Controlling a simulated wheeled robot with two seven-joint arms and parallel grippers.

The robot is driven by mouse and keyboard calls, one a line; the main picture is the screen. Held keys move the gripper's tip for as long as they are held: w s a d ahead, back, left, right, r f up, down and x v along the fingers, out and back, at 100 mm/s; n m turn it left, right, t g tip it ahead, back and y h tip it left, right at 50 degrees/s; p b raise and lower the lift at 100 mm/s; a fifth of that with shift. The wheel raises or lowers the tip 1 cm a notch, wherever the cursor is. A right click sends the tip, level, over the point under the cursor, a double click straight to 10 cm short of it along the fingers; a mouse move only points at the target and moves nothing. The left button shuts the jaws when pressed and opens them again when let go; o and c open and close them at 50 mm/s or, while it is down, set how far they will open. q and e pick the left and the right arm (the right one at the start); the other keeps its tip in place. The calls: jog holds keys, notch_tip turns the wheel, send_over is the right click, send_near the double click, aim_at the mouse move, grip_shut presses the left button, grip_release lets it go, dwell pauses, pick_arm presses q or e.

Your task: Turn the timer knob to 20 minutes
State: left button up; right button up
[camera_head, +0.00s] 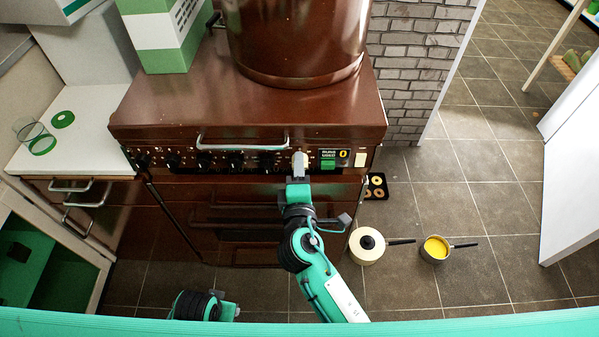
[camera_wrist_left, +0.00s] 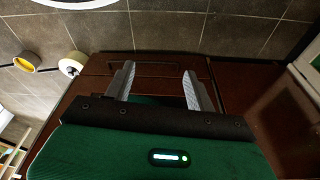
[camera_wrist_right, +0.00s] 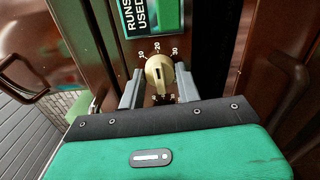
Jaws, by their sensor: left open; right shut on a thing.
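The cream timer knob (camera_wrist_right: 159,72) is on the brown stove front in the right wrist view. Its dial shows the marks 10, 20 and 30, with lower marks partly hidden. A dark slot shows on its face; I cannot tell its exact setting. My right gripper (camera_wrist_right: 160,88) is shut on the knob, one grey finger on each side. In the head view my right gripper (camera_head: 299,165) is at the control panel and hides the knob. My left gripper (camera_wrist_left: 160,88) is open and empty, low in front of the brown stove doors.
A "runs used" display (camera_head: 334,158) is beside the knob. A large brown pot (camera_head: 295,40) stands on the stove (camera_head: 180,105). A cream lidded pot (camera_head: 367,246) and a pan with yellow contents (camera_head: 436,248) are on the floor at right, with open tiles (camera_head: 480,285) around them.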

pick_arm(q)
jog(key=shift+w+r, duration=0.15)
jog(key=shift+r, duration=0.65)
pick_arm(e)
jog(key=shift+m, duration=0.4)
jog(key=o, duration=1)
jog(key=shift+d, duration=0.1)
jog(key=shift+s, duration=0.1)
pick_arm(q)
jog(key=shift+t, duration=0.4)
jog(key=shift+w+r+b, duration=0.1)
jog(key=shift+r+b, duration=1.05)
jog(key=shift+r, duration=0.85)
pick_arm(e)
jog(key=s, duration=1.3)
jog(key=shift+s, duration=0.35)
